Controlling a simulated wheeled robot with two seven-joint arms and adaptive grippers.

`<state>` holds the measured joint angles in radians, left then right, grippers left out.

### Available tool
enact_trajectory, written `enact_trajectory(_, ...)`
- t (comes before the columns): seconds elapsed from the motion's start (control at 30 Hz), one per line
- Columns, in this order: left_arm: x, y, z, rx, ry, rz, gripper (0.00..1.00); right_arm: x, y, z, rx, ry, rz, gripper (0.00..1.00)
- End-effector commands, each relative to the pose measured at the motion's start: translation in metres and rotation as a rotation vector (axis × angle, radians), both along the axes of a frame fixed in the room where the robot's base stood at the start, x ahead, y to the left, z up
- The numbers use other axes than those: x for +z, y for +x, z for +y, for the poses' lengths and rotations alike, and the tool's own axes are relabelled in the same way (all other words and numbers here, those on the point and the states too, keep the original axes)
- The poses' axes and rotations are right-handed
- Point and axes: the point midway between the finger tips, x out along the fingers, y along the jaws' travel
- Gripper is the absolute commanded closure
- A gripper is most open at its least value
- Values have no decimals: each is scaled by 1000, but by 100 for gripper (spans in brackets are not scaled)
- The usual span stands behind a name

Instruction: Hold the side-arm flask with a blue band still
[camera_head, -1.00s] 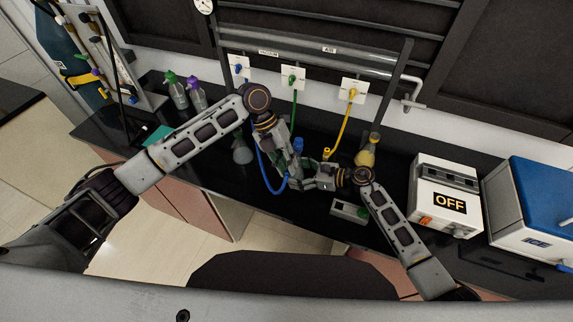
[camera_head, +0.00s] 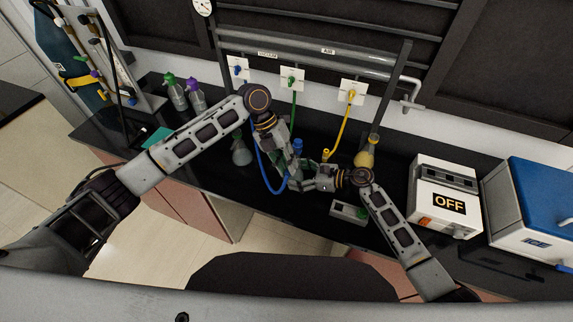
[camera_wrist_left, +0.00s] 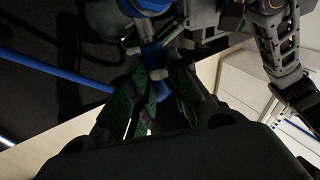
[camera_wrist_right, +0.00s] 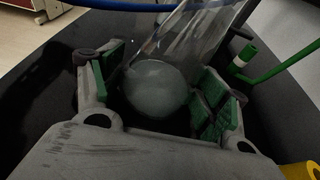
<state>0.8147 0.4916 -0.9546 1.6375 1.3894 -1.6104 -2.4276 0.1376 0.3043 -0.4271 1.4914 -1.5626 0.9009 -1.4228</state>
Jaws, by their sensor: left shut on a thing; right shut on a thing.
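The side-arm flask is clear glass with a pale round bottom (camera_wrist_right: 155,88) in the right wrist view. My right gripper (camera_wrist_right: 155,100) has its green pads on both sides of it and is shut on it. In the head view a blue top (camera_head: 297,146) shows above the grippers; the flask body there is mostly hidden. My left gripper (camera_wrist_left: 152,95) is shut on the end of the blue hose (camera_wrist_left: 60,72), close to the blue part (camera_wrist_left: 150,5) at the top of its view. Whether the hose end touches the flask's side arm cannot be told.
A flask with a yellow band (camera_head: 366,158) stands just right of my right wrist. Another flask (camera_head: 242,153) stands behind my left forearm. A small grey device (camera_head: 349,211) lies in front. The OFF box (camera_head: 446,195) and ICE box (camera_head: 530,210) stand right.

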Motion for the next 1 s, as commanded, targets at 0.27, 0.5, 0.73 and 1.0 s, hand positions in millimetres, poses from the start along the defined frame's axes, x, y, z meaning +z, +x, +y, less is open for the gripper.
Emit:
enact_trajectory(0.27,0,1,0,0,0,0,100,0,0,0,0,0,0,39)
enact_trajectory(0.5,0,1,0,0,0,0,100,0,0,0,0,0,0,39)
enact_trajectory(0.73,0,3,-1,0,0,0,100,0,0,0,0,0,0,39)
enact_trajectory(1.0,-1,7,-1,1,0,0,100,0,0,0,1,0,0,39)
